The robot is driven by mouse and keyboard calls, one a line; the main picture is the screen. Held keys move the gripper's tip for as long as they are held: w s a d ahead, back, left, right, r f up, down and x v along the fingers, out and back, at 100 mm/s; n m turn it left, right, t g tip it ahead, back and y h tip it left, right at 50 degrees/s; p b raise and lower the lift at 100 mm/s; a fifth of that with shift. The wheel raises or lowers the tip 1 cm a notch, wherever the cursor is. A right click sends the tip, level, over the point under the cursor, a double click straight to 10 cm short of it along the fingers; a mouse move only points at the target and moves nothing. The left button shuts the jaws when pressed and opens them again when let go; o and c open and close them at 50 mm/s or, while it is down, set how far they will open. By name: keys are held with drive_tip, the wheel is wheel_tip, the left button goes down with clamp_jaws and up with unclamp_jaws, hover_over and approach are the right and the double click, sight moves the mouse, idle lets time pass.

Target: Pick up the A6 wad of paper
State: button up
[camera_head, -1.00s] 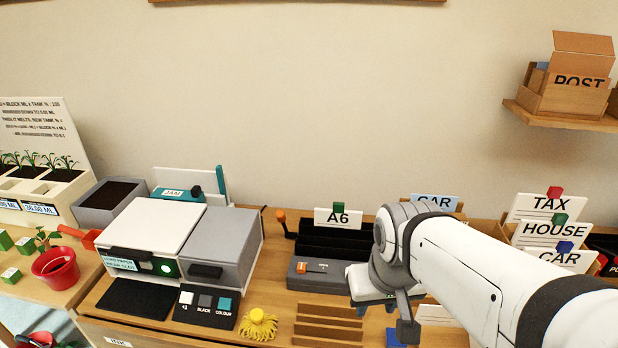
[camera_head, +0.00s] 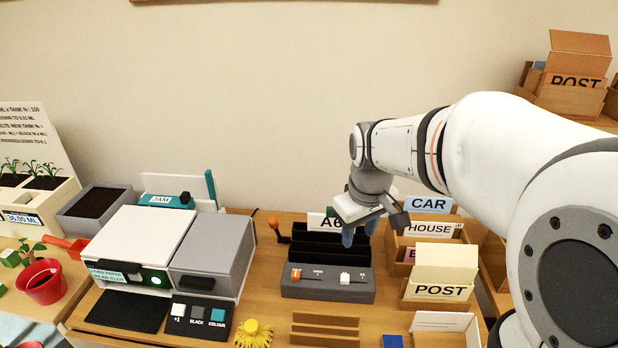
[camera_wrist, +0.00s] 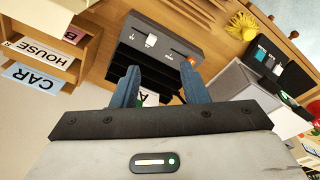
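A white card marked A6 (camera_head: 317,222) stands at the back of a black slotted holder (camera_head: 318,247); the gripper covers its right part. In the wrist view a bit of the white card (camera_wrist: 151,99) shows between the fingers. I cannot make out a separate wad of paper in the slots. In the wrist view the gripper (camera_wrist: 161,76) is open above the black slots (camera_wrist: 150,72).
A grey box with two levers (camera_head: 327,284) is in front of the holder. A white and grey printer (camera_head: 180,250) stands to the left, with an orange-knobbed lever (camera_head: 275,226) between. Labelled wooden boxes (camera_head: 435,285) stand close on the right. A yellow tuft (camera_head: 253,333) lies in front.

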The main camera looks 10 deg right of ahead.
drive_tip(key=w+f+n+g+p, duration=0.1)
drive_tip(key=w+n, duration=0.2)
drive_tip(key=w, duration=0.5)
drive_tip(key=w+f+n+p, duration=0.1)
drive_tip(key=w+f+n, duration=0.15)
drive_tip(key=w, duration=0.45)
drive_tip(key=n+p, duration=0.2)
drive_tip(key=n, duration=0.4)
hover_over(331, 226)
drive_tip(key=shift+m+g, duration=0.25)
drive_tip(key=shift+g, duration=0.15)
drive_tip(key=f, duration=0.7)
drive_tip(key=shift+w+d+f, duration=0.2)
drive_tip(key=shift+w+d, duration=0.1)
drive_tip(key=shift+d, duration=0.05)
drive_tip(key=f, duration=0.2)
drive_tip(key=f+p, duration=0.1)
drive_tip(key=f, duration=0.5)
drive_tip(key=shift+a, duration=0.25)
clamp_jaws()
